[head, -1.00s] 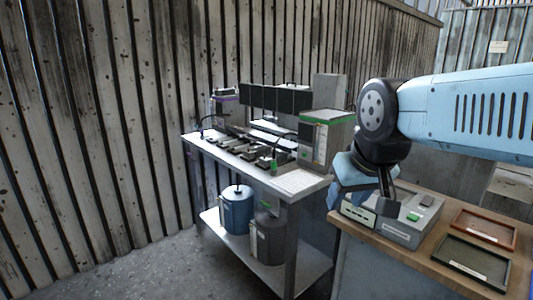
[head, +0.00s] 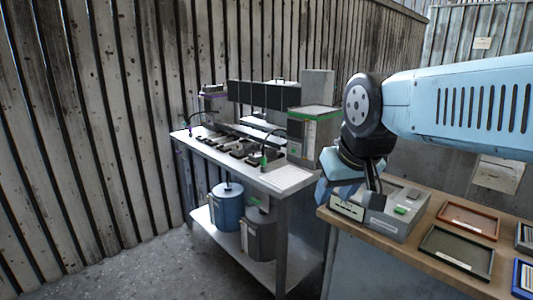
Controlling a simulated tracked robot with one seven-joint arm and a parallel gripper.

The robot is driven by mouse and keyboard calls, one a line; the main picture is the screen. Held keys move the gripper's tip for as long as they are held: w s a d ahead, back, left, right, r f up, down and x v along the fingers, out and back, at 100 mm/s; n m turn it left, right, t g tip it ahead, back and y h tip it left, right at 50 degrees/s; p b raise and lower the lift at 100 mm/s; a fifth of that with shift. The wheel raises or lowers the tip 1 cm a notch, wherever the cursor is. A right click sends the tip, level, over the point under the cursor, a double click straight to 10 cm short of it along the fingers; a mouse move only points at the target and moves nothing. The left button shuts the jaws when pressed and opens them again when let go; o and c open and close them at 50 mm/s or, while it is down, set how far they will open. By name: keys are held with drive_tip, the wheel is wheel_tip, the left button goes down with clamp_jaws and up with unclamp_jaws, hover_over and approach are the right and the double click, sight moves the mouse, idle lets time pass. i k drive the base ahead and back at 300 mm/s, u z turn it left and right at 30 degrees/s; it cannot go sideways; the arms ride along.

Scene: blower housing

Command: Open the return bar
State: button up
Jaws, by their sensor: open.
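No part in the head view can be clearly told as the return bar. A long black panelled bar (head: 264,93) spans the back of the grey metal bench (head: 288,180), and a row of small dark fixtures (head: 235,148) lies in front of it. I cannot tell whether either is the return bar. My gripper (head: 352,196) hangs below my light blue arm, over or in front of a grey box (head: 398,222) on the wooden-topped table. The gripper is open, and I see nothing held in it. Whether it touches the box cannot be told.
A green-topped grey unit (head: 313,130) stands at the bench's right end. A blue canister (head: 228,207) and a grey canister (head: 258,236) stand on the lower shelf. A red-brown tray (head: 468,221) and a dark green tray (head: 457,252) lie on the wooden tabletop. Floor at left is clear.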

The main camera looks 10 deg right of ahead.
sight(235, 129)
drive_tip(key=u, duration=0.25)
drive_tip(key=i, duration=0.65)
drive_tip(key=u, duration=0.85)
drive_tip(key=i, duration=2.35)
drive_tip(key=z, duration=0.7)
drive_tip(key=k, duration=0.9)
drive_tip(key=z, duration=0.25)
drive_tip(key=i, duration=0.35)
drive_tip(key=u, duration=0.05)
